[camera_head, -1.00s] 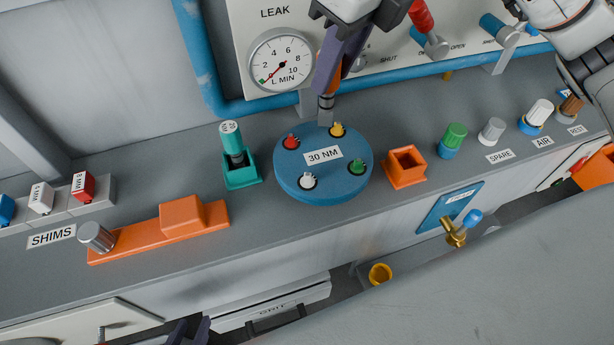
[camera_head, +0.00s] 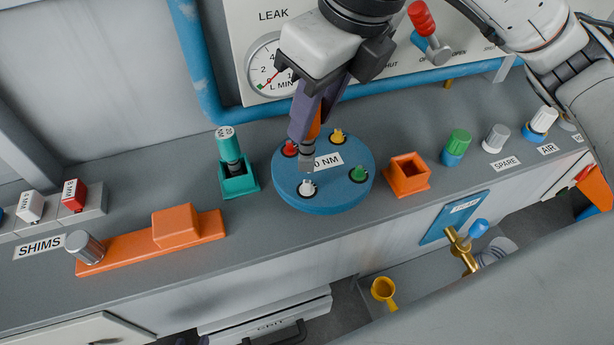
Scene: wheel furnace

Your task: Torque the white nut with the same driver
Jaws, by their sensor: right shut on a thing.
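The blue round hub (camera_head: 330,203) sits on the grey bench with red (camera_head: 290,149), yellow (camera_head: 337,136), green (camera_head: 358,174) and white (camera_head: 307,187) nuts on top. Its 30 NM label is partly covered by my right arm. My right gripper (camera_head: 306,138) is shut on the orange driver (camera_head: 314,128), mostly hidden between the fingers. The driver's grey socket end (camera_head: 307,158) points down, just above the white nut in the picture; a small gap shows. Only a dark sliver at the bottom edge, probably my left gripper (camera_head: 203,340), shows.
A teal driver (camera_head: 229,148) stands in a teal holder (camera_head: 240,184) left of the hub. An empty orange holder (camera_head: 406,179) stands right of it. An orange block fixture (camera_head: 130,254) and shims (camera_head: 73,195) lie left. The gauge panel (camera_head: 395,75) is behind.

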